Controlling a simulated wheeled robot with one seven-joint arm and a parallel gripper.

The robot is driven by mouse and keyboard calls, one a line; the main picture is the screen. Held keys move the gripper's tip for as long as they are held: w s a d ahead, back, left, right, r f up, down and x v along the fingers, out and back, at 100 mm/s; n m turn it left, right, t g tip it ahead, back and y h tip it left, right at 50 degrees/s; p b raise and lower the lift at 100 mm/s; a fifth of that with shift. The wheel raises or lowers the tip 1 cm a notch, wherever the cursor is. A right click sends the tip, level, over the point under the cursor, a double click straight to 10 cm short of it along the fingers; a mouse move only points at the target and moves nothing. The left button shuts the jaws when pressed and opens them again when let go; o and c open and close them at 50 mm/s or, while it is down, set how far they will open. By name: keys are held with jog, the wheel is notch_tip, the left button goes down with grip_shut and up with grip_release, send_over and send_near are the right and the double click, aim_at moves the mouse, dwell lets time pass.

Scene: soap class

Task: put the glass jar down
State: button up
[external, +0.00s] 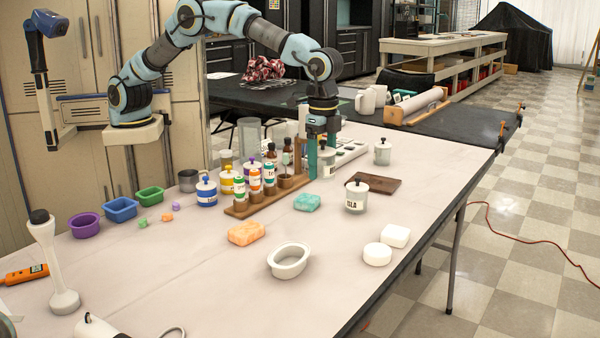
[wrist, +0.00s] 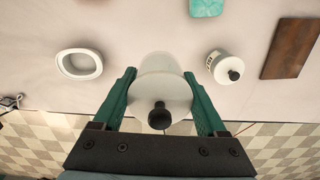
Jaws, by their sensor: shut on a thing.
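My gripper (external: 320,158) is near the back middle of the table, with its green fingers pointing down. In the wrist view my gripper (wrist: 159,75) is shut on the glass jar (wrist: 160,88), one finger on each side. The jar has a pale lid with a dark round knob and stays upright between the fingers. The held jar (external: 326,164) is partly hidden by the fingers in the external view. I cannot tell whether its base touches the table.
A labelled white jar (external: 355,196) stands by a dark wooden board (external: 374,183). A white oval dish (external: 289,261), teal soap (external: 307,202) and orange soap (external: 246,233) lie nearer the front. A wooden rack (external: 265,197) with bottles stands left. Bare table surrounds the oval dish.

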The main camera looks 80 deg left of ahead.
notch_tip(320, 180, up, 3)
jog(key=w+a+m+p, duration=0.1)
jog(key=w+a, duration=0.8)
jog(key=a, duration=0.5)
jog(key=w+a+m+p, duration=0.1)
jog(key=w+a, duration=0.7)
jog(key=a, duration=0.6)
notch_tip(320, 180, down, 15)
jog(key=shift+a+f+p, duration=0.15)
jog(key=shift+p, duration=0.95)
jog(key=shift+f, duration=0.1)
jog(key=o, duration=1.4)
jog(key=shift+o, duration=0.2)
notch_tip(320, 180, up, 12)
jog(key=b, duration=0.3)
